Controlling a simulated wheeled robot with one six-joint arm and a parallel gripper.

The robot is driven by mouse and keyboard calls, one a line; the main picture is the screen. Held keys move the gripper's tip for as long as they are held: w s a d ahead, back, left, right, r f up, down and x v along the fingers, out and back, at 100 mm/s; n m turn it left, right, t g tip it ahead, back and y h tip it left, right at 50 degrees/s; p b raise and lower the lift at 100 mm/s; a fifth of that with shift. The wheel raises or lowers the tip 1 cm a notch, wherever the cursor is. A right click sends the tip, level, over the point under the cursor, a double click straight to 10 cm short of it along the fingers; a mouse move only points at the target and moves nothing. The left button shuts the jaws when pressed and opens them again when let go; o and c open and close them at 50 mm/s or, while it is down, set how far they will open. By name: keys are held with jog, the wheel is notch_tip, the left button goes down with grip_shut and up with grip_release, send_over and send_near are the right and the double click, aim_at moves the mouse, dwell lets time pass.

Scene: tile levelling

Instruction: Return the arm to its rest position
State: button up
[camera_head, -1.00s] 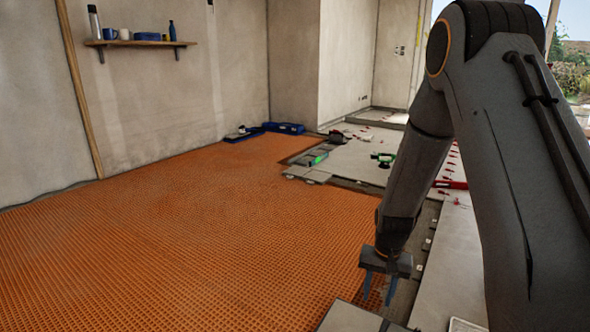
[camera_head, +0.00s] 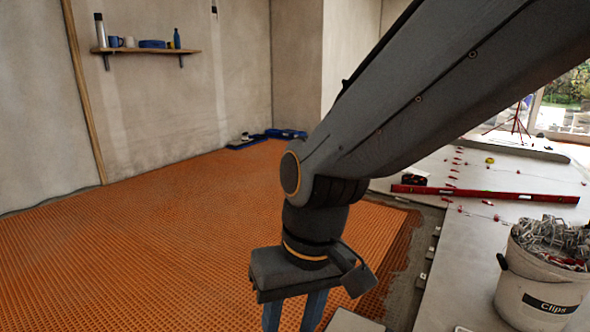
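My arm reaches in from the upper right and bends down at the wrist over the orange mat. My gripper (camera_head: 294,318) hangs at the bottom middle, pointing down, with its two blue fingers apart. I see nothing between the fingers. The lower fingertips are close to or past the bottom frame edge.
The orange mat (camera_head: 130,225) covers the left floor. Laid tiles (camera_head: 470,222) lie at right with a red level (camera_head: 484,193) and several red clips. A white bucket of clips (camera_head: 540,290) stands at lower right. A shelf (camera_head: 145,50) hangs on the wall.

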jog(key=s+r+n, duration=0.1)
jog(key=s, duration=0.4)
jog(key=d+r+m+h+p, duration=0.1)
jog(key=d+r+m+p, duration=0.1)
jog(key=d+r+p, duration=0.8)
jog(key=d+r+m+p, duration=0.3)
jog(key=d+r+p, duration=0.7)
jog(key=r+p, duration=0.6)
jog(key=shift+w+m+h+p, duration=0.15)
jog(key=shift+m+h+p, duration=0.2)
jog(key=shift+p, duration=4)
